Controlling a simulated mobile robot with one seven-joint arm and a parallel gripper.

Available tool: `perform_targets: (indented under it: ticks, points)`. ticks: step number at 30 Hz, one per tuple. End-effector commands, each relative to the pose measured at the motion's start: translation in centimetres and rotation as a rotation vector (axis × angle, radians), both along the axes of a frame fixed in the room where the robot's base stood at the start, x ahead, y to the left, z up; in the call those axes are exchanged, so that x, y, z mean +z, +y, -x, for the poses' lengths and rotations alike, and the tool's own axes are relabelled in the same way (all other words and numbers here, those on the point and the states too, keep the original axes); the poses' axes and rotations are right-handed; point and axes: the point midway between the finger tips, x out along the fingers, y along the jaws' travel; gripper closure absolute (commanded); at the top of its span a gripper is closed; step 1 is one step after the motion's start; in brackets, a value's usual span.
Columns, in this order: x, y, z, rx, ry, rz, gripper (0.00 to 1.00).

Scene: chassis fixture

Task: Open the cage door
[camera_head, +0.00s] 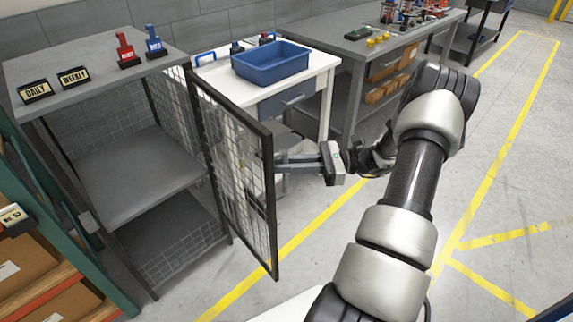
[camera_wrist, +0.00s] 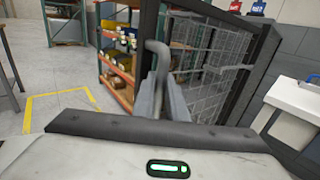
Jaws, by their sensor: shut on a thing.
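The cage door (camera_head: 238,165), a black frame with wire mesh, stands swung out from the grey cage (camera_head: 140,170) on its right side. The cage front is open and its shelves show empty. The door also shows in the wrist view (camera_wrist: 205,75), with a grey bent handle (camera_wrist: 158,52) on its frame. My gripper (camera_head: 285,160) reaches the door's outer edge from the right. In the wrist view its fingers (camera_wrist: 165,100) are closed around the handle. The exact contact on the handle is partly hidden by the fingers.
A white table (camera_head: 325,62) with a blue bin (camera_head: 270,66) stands behind the door. A grey workbench (camera_head: 400,40) is further right. A green and orange rack (camera_head: 55,200) with boxes stands left of the cage. Floor with yellow lines is clear in front.

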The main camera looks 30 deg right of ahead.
Motion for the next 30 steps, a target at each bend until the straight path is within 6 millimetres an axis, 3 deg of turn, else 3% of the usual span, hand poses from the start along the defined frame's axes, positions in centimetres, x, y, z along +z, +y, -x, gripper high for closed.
perform_targets:
  ticks: [9,10,13,23,30]
  points:
    - [0.3,0.1,-0.3,-0.003,-0.007,-0.002,1.00]
    - [0.3,0.1,-0.3,-0.002,-0.007,-0.001,0.83]
    - [0.2,0.1,-0.3,-0.001,-0.005,-0.001,0.69]
    - [0.1,-0.2,0.0,-0.002,-0.003,-0.001,0.69]
    - [0.0,-3.4,1.3,-0.005,-0.003,0.001,0.69]
